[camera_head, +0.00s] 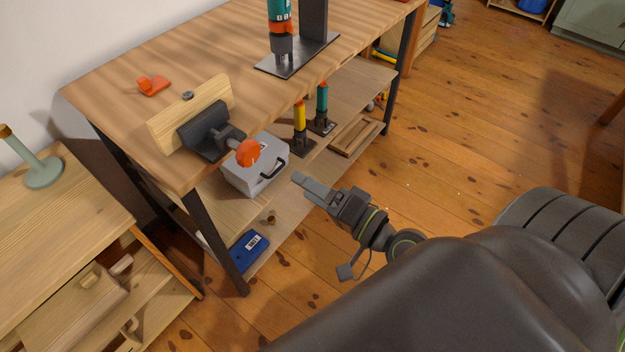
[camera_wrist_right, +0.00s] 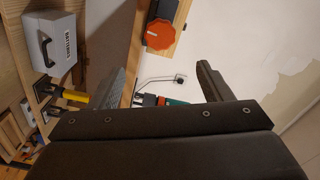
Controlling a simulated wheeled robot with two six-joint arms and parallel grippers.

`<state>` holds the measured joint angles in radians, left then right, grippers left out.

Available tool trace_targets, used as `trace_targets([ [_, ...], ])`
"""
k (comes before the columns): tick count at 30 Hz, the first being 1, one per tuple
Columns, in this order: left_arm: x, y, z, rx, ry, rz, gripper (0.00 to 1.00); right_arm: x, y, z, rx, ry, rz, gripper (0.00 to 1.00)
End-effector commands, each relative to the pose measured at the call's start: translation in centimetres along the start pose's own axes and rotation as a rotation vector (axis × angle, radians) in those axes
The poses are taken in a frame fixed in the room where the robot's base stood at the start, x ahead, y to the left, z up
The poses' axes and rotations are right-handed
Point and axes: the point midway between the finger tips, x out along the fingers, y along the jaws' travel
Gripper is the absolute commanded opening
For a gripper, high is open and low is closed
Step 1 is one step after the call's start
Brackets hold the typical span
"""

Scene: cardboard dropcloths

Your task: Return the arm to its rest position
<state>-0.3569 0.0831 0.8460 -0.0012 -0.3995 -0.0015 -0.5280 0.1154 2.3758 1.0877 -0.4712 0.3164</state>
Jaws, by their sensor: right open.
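My right gripper (camera_head: 305,186) is out in the air in front of the wooden workbench (camera_head: 118,103), past its front edge and beside the lower shelf. It is open with nothing between its fingers; in the right wrist view (camera_wrist_right: 163,76) the two fingers stand apart. The right arm reaches in from the lower right of the head view. The gripper looks clear of the bench and the things on it, though the exact gap cannot be told. My left gripper is not in view.
A vise (camera_head: 205,132) with an orange knob (camera_head: 248,152) sticks out at the bench's front edge. A grey case (camera_head: 245,178), a blue box (camera_head: 250,246) and yellow-handled (camera_head: 299,116) and teal-handled (camera_head: 322,98) tools sit below. The wooden floor (camera_head: 470,120) at right is clear.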

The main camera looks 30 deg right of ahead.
Motion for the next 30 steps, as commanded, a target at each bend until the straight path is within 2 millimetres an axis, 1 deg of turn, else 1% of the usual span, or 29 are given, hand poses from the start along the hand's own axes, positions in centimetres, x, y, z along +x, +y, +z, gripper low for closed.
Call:
trace_targets([
  [9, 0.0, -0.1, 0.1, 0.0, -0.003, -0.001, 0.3, 0.0, 0.0, 0.0, 0.0, 0.0, 0.0, 0.72],
  [14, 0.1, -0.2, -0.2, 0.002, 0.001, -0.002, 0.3, 0.0, 0.0, 0.0, 0.0, 0.0, 0.001, 0.72],
  [17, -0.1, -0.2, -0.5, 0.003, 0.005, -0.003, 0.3, 0.2, 0.9, 0.0, -0.007, 0.001, 0.024, 0.72],
  [20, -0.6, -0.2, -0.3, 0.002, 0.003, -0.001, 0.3, 0.6, 3.7, 0.0, -0.032, 0.001, 0.095, 0.72],
  [23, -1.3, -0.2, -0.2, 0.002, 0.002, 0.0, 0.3, 0.8, 8.4, 0.4, -0.077, -0.008, 0.213, 0.72],
  [24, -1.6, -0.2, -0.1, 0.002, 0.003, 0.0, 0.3, 0.8, 10.7, 0.6, -0.1, -0.015, 0.268, 0.72],
  [25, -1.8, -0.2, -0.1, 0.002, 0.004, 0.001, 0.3, 0.6, 12.3, 0.8, -0.119, -0.022, 0.31, 0.72],
  [26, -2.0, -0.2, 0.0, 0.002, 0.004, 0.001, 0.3, 0.4, 14.0, 1.1, -0.137, -0.031, 0.351, 0.72],
  [27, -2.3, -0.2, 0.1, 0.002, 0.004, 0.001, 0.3, 0.1, 16.1, 1.5, -0.163, -0.045, 0.405, 0.72],
  [28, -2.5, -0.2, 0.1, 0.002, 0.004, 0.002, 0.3, -0.3, 17.7, 1.8, -0.183, -0.057, 0.443, 0.72],
  [29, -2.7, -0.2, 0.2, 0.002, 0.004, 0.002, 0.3, -0.7, 19.2, 2.1, -0.202, -0.07, 0.482, 0.72],
  [30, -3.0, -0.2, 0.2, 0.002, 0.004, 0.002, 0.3, -1.3, 21.2, 2.6, -0.228, -0.09, 0.533, 0.72],
])
